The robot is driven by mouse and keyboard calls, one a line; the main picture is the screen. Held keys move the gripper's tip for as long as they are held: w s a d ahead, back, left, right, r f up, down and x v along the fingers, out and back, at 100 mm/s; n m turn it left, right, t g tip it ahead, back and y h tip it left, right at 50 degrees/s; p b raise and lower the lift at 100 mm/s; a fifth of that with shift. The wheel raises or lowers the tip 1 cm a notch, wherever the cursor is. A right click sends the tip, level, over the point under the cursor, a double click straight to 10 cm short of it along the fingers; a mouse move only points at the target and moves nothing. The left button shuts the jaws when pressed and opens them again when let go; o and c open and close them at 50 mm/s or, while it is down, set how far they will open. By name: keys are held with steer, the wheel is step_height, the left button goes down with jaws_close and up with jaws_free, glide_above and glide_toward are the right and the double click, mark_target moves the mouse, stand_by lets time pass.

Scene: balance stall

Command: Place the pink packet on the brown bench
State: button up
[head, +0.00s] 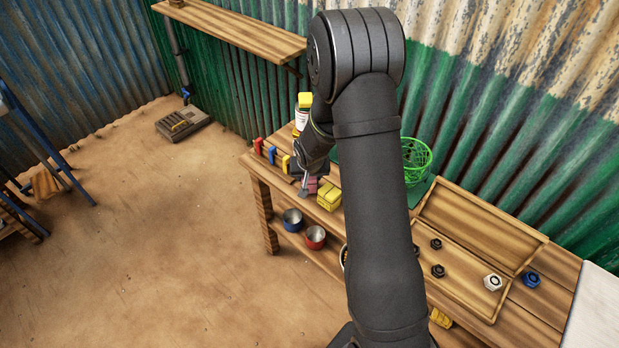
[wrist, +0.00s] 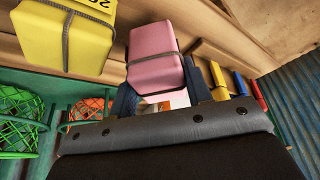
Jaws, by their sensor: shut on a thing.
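The pink packet (wrist: 153,52) is between the two fingers of my gripper (wrist: 160,92) in the wrist view, with a dark strap around it. My gripper is shut on it. In the head view only a small pink part (head: 312,184) shows, beside my gripper (head: 305,187) and mostly hidden by it. The brown bench (head: 262,172) is the wooden table under my arm. The packet is at the bench's left part, over or on its top; I cannot tell whether it touches the wood.
A yellow packet (head: 329,197) stands close to the pink one. Red (head: 258,146), blue (head: 272,155) and yellow (head: 286,164) pieces line the left end. A green basket (head: 416,157) and a wooden tray (head: 480,232) with nuts lie right. Bowls sit on the lower shelf.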

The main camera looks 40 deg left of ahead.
steer(key=shift+f, duration=0.6)
steer(key=shift+f, duration=0.1)
steer(key=o, duration=1.1)
steer(key=v, duration=1.2)
steer(key=x, duration=1.2)
steer(key=shift+f, duration=0.1)
